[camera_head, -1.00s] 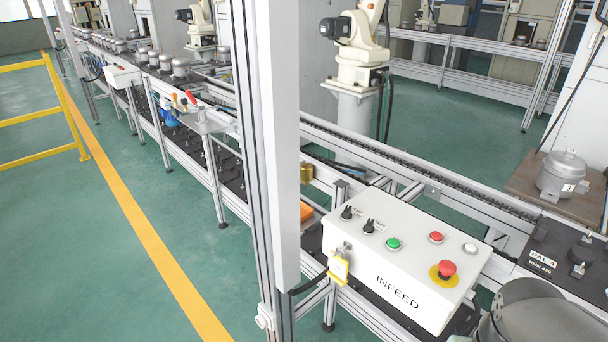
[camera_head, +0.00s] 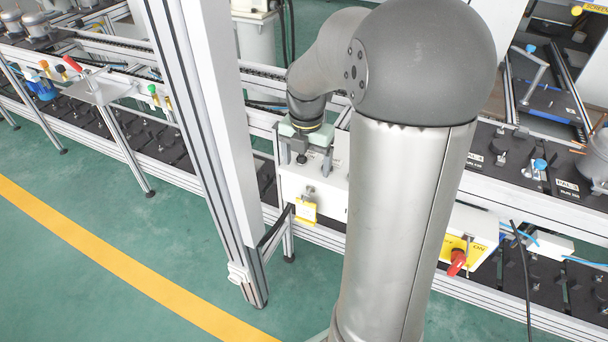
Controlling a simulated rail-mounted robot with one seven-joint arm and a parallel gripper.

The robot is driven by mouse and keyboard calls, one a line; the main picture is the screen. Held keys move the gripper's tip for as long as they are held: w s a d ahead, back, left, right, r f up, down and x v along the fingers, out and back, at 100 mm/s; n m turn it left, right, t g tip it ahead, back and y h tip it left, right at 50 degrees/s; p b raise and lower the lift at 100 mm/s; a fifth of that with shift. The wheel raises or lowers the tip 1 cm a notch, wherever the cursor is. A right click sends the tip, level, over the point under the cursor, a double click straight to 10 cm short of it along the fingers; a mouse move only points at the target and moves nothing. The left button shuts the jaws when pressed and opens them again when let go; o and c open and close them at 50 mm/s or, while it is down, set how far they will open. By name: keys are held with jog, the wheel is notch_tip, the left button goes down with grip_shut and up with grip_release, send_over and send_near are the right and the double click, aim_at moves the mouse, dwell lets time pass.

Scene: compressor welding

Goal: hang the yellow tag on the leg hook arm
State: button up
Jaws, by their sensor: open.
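The yellow tag (camera_head: 305,211) hangs at the front face of the white control box (camera_head: 322,195), below a small metal fitting. A dark arm (camera_head: 275,230) reaches from the aluminium post towards the tag; its end is close to the tag, and I cannot tell whether they touch. My gripper (camera_head: 309,165) is above the tag, at the top of the control box, with its jaws apart and nothing seen between them.
The tall aluminium post (camera_head: 205,130) stands just left of my gripper. A yellow panel with a red switch (camera_head: 457,262) is at right. The green floor in front is clear.

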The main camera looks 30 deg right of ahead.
aim_at(306, 195)
notch_tip(306, 195, down, 17)
jog(key=shift+r+p, duration=0.1)
jog(key=shift+p, duration=0.3)
jog(key=c, duration=1.4)
jog(key=shift+r+p, duration=0.65)
jog(key=shift+r, duration=0.05)
jog(key=shift+c, duration=0.2)
jog(key=s+a, duration=0.4)
jog(key=a, duration=0.1)
jog(key=shift+a, duration=0.1)
